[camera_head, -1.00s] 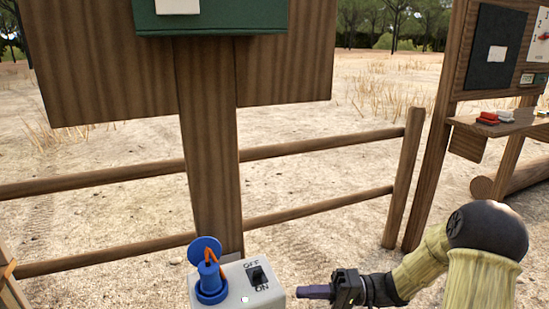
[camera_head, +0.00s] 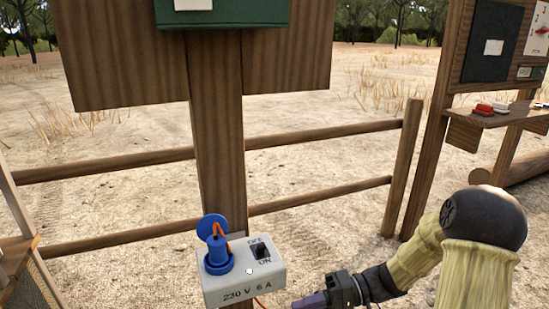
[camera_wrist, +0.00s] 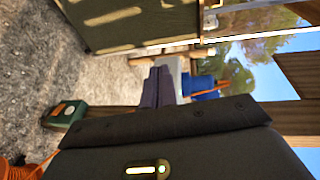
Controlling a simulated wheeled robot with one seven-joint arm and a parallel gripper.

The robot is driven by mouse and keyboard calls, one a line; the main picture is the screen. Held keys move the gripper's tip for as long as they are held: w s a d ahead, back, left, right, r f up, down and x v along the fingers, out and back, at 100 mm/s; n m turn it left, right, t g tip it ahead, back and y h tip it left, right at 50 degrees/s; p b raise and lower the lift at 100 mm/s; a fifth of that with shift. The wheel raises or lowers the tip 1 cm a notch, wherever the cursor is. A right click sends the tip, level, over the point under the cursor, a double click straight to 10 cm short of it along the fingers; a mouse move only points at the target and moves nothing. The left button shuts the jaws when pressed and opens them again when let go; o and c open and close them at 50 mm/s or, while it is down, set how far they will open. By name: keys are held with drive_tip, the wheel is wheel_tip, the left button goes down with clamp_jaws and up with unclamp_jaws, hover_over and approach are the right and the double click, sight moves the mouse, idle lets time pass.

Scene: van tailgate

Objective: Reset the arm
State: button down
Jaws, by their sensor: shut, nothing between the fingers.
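My gripper (camera_head: 312,301) is at the bottom of the head view, to the right of the white power box and apart from it. Its dark fingers are closed together and hold nothing; they also show in the wrist view (camera_wrist: 158,86). My arm is bent, with its elbow at the lower right of the head view. The white box (camera_head: 215,291) is marked "230 V 6 A" and has a black OFF/ON switch (camera_head: 260,250). A blue plug with an orange cable sits in its blue socket (camera_head: 218,262), lid raised. I cannot tell the switch's position.
A wooden post (camera_head: 218,150) with a broad board stands behind the box. A rail fence (camera_head: 320,135) crosses behind. At right, a wooden stand has a shelf (camera_head: 495,118) with small red and white items. In the wrist view, a green case (camera_wrist: 65,115) lies at left.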

drive_tip(key=s+d+f+m+t+h, duration=0.15)
drive_tip(key=s+d+h, duration=0.25)
drive_tip(key=h, duration=0.4)
drive_tip(key=s+d+f+t+h, duration=0.2)
drive_tip(key=s+d+f+h, duration=0.15)
drive_tip(key=h, duration=0.35)
wheel_tip(320, 180, up, 38)
drive_tip(key=w+d+t+p, duration=0.1)
drive_tip(key=p, duration=3.5)
drive_tip(key=shift+t+h, duration=0.35)
drive_tip(key=shift+h, duration=0.05)
drive_tip(key=shift+w+d+m, duration=0.1)
drive_tip(key=shift+m, duration=0.15)
